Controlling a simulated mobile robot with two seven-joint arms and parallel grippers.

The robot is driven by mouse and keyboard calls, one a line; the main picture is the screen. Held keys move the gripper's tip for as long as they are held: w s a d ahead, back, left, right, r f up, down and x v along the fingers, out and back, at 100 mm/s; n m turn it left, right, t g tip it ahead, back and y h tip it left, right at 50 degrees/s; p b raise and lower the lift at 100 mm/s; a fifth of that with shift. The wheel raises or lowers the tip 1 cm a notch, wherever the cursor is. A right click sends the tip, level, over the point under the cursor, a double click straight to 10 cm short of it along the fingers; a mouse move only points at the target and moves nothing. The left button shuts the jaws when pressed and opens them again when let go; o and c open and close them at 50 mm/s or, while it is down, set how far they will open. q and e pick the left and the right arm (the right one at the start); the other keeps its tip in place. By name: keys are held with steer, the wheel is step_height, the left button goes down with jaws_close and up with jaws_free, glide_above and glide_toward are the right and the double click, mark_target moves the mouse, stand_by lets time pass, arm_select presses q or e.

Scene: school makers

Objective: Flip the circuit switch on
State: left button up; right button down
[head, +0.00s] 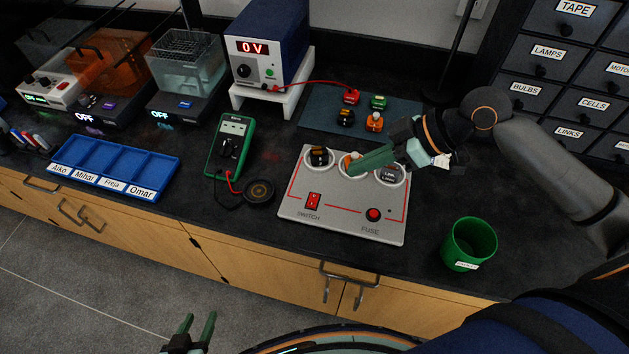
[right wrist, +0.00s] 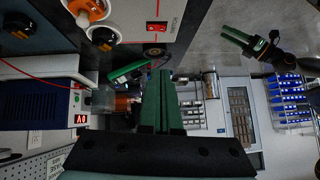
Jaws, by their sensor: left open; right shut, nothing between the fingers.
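The circuit switch (head: 313,201) is a red rocker at the lower left of a pale grey circuit panel (head: 340,221) labelled SWITCH and FUSE. Which way it is tipped is too small to tell. The switch also shows at the top of the right wrist view (right wrist: 157,27). My right gripper (head: 352,168) has its green fingers together over the panel's upper middle round socket, up and right of the switch. In its wrist view the shut fingers (right wrist: 160,75) hold nothing. My left gripper (head: 200,325) is open and empty at the bottom, in front of the counter.
A power supply (head: 266,45) reading 0 V stands behind. A green multimeter (head: 230,145) and a dark round coil (head: 259,192) lie left of the panel, a green cup (head: 468,245) to the right. A dark mat (head: 318,115) with several coloured parts lies behind the panel.

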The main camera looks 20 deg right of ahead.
arm_select(q)
steer(key=shift+s+f, duration=0.1)
steer(key=shift+s, duration=0.25)
arm_select(e)
steer(key=shift+s, duration=0.2)
glide_above(313, 200)
steer(key=s+d, duration=0.1)
step_height(313, 200, down, 7)
steer(key=shift+s+d+r, duration=0.1)
steer(key=shift+s, duration=0.05)
step_height(313, 200, down, 3)
steer(key=shift+s+r, duration=0.1)
steer(key=shift+r, duration=0.05)
arm_select(q)
steer(key=shift+w+f, duration=0.1)
arm_select(e)
steer(key=shift+f, duration=0.75)
steer(key=shift+s, duration=0.1)
